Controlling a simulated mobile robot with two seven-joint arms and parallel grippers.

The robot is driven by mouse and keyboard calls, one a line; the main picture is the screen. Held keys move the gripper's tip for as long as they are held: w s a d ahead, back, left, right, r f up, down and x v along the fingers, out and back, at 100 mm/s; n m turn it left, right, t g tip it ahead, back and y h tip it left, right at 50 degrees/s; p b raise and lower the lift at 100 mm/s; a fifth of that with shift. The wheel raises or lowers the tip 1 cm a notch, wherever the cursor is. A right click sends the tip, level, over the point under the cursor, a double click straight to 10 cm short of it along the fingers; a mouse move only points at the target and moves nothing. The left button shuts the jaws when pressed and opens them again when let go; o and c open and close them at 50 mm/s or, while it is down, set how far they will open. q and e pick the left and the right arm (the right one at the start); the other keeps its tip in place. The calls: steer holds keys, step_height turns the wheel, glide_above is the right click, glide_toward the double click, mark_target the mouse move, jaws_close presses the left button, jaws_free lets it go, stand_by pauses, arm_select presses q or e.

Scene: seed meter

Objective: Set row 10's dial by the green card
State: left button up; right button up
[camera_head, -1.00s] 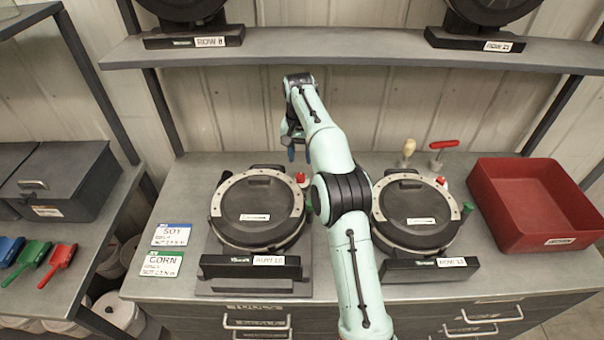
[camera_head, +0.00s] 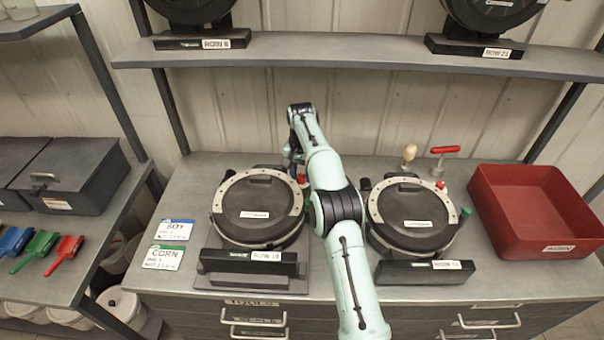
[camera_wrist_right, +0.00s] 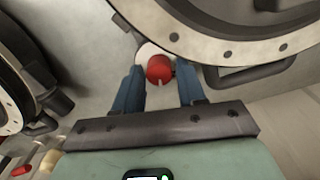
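The row 10 meter is a round black disc with a pale bolted rim (camera_head: 258,208) on the bench, behind a black block labelled ROW 10 (camera_head: 252,262). Its red dial knob (camera_head: 301,179) sits at the rim's upper right, partly hidden by my arm. The green CORN card (camera_head: 163,257) lies left of the meter, its small print unreadable. My right gripper (camera_head: 294,168) is over the knob. In the right wrist view the gripper (camera_wrist_right: 159,77) is open, its blue fingers either side of the red knob (camera_wrist_right: 159,69) with gaps visible. My left gripper is out of view.
A blue SOY card (camera_head: 175,229) lies above the green one. A second meter (camera_head: 414,214) stands close to the right of my arm. A red bin (camera_head: 533,210) is at far right. Two upright handled tools (camera_head: 444,151) stand behind. A shelf (camera_head: 350,54) crosses above.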

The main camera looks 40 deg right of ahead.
jaws_close()
steer(key=shift+m, duration=0.3)
steer(key=m, duration=0.4)
steer(key=shift+s+m, duration=0.1)
steer(key=shift+m, duration=2.1)
steer(key=shift+o, duration=0.3)
jaws_free()
